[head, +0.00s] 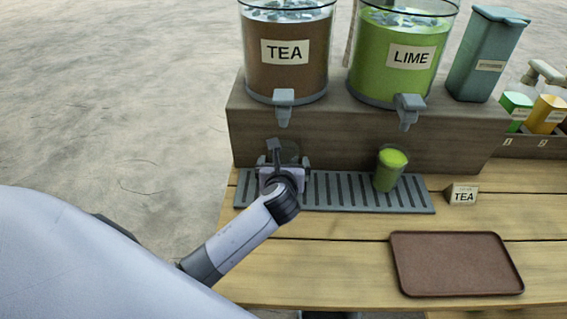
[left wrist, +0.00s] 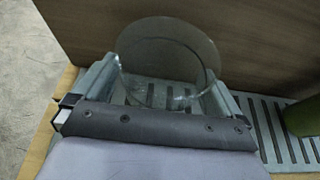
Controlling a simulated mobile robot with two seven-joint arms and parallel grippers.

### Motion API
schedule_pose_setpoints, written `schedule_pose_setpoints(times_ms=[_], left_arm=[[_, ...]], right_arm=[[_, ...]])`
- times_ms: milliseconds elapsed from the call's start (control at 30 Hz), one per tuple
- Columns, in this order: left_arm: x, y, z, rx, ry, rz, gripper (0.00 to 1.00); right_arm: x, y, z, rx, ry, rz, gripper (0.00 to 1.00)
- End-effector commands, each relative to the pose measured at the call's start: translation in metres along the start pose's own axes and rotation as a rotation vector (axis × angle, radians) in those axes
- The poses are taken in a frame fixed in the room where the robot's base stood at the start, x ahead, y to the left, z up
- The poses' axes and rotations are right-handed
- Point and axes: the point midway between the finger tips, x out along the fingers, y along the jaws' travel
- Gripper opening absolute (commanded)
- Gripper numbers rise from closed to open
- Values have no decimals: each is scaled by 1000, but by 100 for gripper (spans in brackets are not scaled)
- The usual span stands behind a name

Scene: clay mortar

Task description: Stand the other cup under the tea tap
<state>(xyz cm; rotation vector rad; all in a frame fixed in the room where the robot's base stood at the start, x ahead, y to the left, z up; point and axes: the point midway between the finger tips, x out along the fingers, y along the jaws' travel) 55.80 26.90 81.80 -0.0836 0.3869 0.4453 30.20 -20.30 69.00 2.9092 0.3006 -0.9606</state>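A clear empty cup (left wrist: 166,62) stands upright on the drip tray between the fingers of my left gripper (left wrist: 165,90), near its left end. In the head view the cup (head: 289,152) is mostly hidden behind the gripper and shows below the tea tap (head: 284,106). My left gripper (head: 283,163) looks open, its fingers spread wide on either side of the cup; any contact is hard to make out. The tea dispenser (head: 286,75) is brown. A second cup, full of green drink (head: 388,172), stands on the tray below the lime tap (head: 408,111). My right gripper is not in view.
The slatted drip tray (head: 345,191) lies on the wooden counter before a dark wooden riser (head: 340,141). The lime dispenser (head: 397,70) is on the right. A TEA card (head: 462,194) and an empty brown serving tray (head: 457,264) are at right. The front middle counter is clear.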

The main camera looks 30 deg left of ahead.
Motion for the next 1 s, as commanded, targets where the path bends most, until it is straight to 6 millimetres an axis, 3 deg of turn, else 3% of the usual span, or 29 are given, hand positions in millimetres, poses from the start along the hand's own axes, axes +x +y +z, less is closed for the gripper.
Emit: schedule_pose_setpoints(times_ms=[267,700,1000], left_arm=[[-9,0,4,-1,0,-1,99],[-88,0,5,-1,0,-2,99],[-120,0,4,-1,-1,0,99]], right_arm=[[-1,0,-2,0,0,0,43],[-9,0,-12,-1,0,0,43],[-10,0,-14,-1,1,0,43]])
